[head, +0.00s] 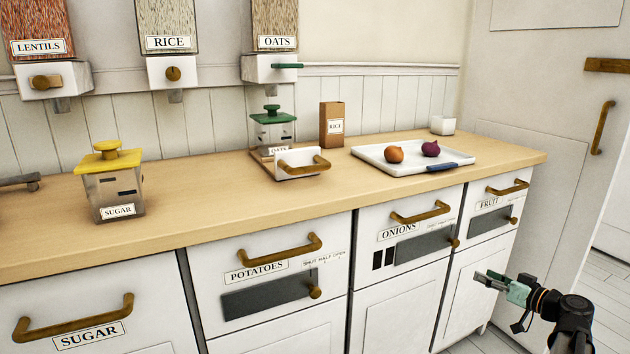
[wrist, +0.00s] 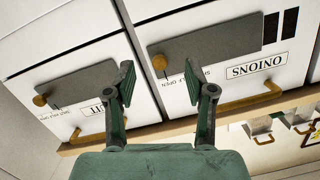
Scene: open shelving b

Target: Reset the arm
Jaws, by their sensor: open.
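My gripper (head: 491,280) is at the lower right in the head view, in front of the fruit and onions cabinet fronts and below the counter top. In the wrist view, its two dark green fingers (wrist: 160,88) stand apart with nothing between them. The gripper is open and empty. Behind the fingers, the onions front (wrist: 230,45) and the fruit front (wrist: 70,85) show upside down. The fingers look apart from the handles and knobs.
The wooden counter (head: 230,195) holds a yellow-lidded sugar jar (head: 112,185), a green-lidded oats jar (head: 272,130), a brown rice box (head: 332,125) and a white tray (head: 380,160) with two onions. Drawer handles (head: 420,212) stick out below. Floor at the lower right is clear.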

